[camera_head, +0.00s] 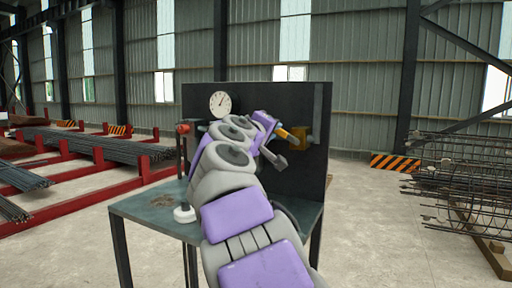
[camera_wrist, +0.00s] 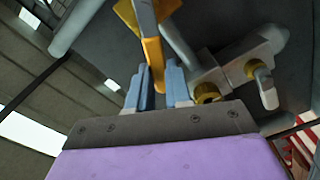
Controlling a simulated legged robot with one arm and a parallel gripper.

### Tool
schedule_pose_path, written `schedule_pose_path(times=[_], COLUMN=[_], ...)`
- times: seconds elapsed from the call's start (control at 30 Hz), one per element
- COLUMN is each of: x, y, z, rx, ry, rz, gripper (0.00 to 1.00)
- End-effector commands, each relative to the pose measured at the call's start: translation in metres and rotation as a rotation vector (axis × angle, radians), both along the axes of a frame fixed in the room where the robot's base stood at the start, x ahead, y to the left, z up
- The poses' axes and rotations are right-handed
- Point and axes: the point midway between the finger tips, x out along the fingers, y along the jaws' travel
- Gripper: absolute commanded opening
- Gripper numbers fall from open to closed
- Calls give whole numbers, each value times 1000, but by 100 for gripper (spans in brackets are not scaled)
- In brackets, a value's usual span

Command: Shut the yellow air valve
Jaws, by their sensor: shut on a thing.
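The yellow air valve (camera_head: 301,136) sits on the right part of the dark upright panel, with its yellow-orange lever (camera_head: 287,133) reaching left toward my gripper. In the wrist view the yellow lever (camera_wrist: 153,52) comes down from the top, its end between the two blue-grey fingers. My gripper (camera_head: 277,130) is closed around the lever's end; the fingers also show in the wrist view (camera_wrist: 163,84). My arm hides much of the panel's middle and some of the pipework near the valve.
The dark panel (camera_head: 315,172) stands on a metal table (camera_head: 148,209). It carries a round gauge (camera_head: 220,104) and a red-topped fitting (camera_head: 184,128). A grey fitting with yellow rings (camera_wrist: 230,67) is close right of my fingers. A rebar cage (camera_head: 462,172) stands at right.

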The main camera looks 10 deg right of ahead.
Motion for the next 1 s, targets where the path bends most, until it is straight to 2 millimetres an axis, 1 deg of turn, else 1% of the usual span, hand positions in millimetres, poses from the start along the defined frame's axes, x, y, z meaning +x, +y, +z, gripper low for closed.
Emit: schedule_pose_path(times=[0.03,0.1,0.5,0.73,1.0], x=[1,1,-4,-9,-12], y=[-12,-14,-18,-19,-21], z=[-11,-9,5,14,17], rx=[53,106,403,518,639], ry=[-14,-51,-265,-355,-446], rz=[-21,-23,-21,-17,-11], gripper=[0,0,0,0,0])
